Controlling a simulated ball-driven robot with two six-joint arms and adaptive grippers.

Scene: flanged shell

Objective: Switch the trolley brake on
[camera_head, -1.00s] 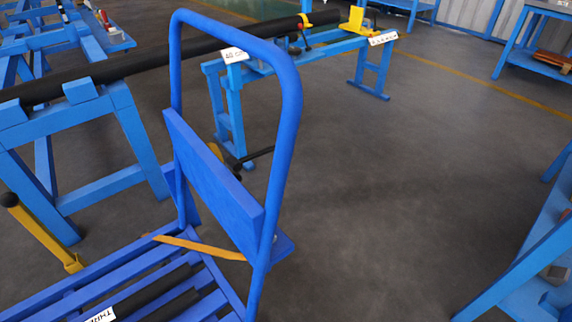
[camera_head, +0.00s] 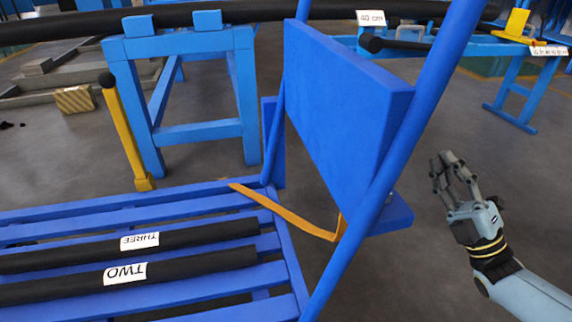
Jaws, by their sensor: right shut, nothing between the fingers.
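The blue trolley has a slatted deck (camera_head: 75,288) at lower left and an upright push handle (camera_head: 386,165) with a flat panel (camera_head: 340,100). A yellow lever (camera_head: 124,135) with a black knob stands at the deck's far left edge, leaning slightly. I cannot tell for certain that it is the brake. My right gripper (camera_head: 447,164) is at the right, beyond the handle, apart from the trolley and well away from the lever. Its fingers are shut and empty. My left gripper is out of view.
Black bars labelled THREE (camera_head: 190,237) and TWO (camera_head: 190,273) lie on the deck. An orange strap (camera_head: 290,219) hangs near the handle's foot. A blue stand (camera_head: 190,134) holds a long black pipe (camera_head: 240,12) behind. Open floor shows at the right.

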